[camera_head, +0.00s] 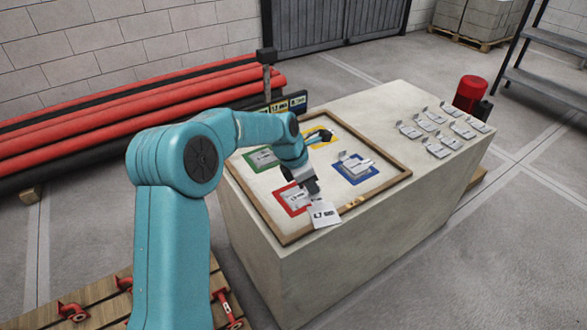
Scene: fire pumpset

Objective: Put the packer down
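My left gripper (312,189) points down over the front edge of a wood-framed board (384,193). A white packer plate (325,216), with a dark printed label, is at its fingertips and appears held. The plate overlaps the front frame rail in the picture; I cannot tell whether it touches. The board has red (281,194), green (262,158), yellow (330,144) and blue (352,177) squares. White plates lie on the red, green and blue squares. A dark item lies on the yellow one. My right gripper is not in view.
The board lies on a concrete block (390,105). Several white tabbed plates (438,149) stand in rows at its right end, with a red cylinder (469,94) behind. Red pipes (110,125) lie behind on the left. A wooden pallet with red fittings (72,311) is at lower left.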

